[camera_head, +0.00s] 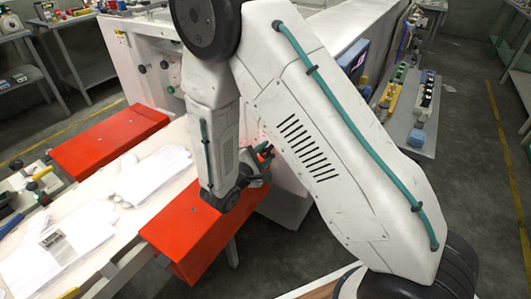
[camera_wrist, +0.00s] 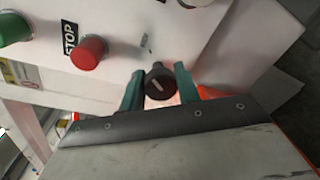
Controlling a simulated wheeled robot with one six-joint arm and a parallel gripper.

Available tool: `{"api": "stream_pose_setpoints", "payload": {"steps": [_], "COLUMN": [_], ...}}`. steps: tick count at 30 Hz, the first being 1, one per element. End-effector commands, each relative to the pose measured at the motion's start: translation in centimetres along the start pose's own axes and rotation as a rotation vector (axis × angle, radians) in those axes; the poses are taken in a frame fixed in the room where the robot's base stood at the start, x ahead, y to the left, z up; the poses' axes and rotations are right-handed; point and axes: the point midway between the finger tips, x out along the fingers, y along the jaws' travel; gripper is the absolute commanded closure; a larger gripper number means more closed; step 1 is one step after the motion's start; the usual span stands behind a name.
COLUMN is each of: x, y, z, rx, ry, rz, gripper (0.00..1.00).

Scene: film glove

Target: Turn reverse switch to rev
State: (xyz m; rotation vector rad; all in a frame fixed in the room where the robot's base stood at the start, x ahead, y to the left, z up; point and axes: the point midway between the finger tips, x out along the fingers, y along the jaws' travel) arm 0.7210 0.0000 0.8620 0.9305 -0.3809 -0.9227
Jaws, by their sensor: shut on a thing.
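The reverse switch (camera_wrist: 159,84) is a round black knob with a light pointer line, on the white machine panel in the wrist view. The line runs slantwise; no label beside the knob is legible. My gripper (camera_wrist: 160,86) has its two teal fingers on either side of the knob and is shut on it. In the head view my gripper (camera_head: 262,158) is partly hidden behind my arm, close to the machine's side, and the switch is hidden there.
A red button (camera_wrist: 88,52) beside a STOP label (camera_wrist: 70,38) and a green button (camera_wrist: 12,28) sit left of the switch. Red covers (camera_head: 108,140) flank a white belt (camera_head: 100,215) carrying white gloves (camera_head: 150,176). A grey bench (camera_head: 412,112) stands at right, with open floor beyond.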

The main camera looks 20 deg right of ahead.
Motion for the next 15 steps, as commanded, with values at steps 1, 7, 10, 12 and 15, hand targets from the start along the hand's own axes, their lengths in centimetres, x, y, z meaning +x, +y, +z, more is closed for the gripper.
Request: {"api": "stream_pose_setpoints", "payload": {"steps": [1,7,10,12,15], "x": [-0.06,-0.06,-0.06,-0.06,-0.06], "y": [0.06,0.05,0.05,0.05,0.05], "z": [-0.12,-0.13,-0.14,-0.14,-0.14], "rx": [0.027,0.109,0.133,0.142,0.151], "ry": [0.006,0.014,0.016,0.017,0.017], "rz": [0.002,0.006,0.007,0.008,0.008], "gripper": [0.91,0.91,0.91,0.91,0.91]}}
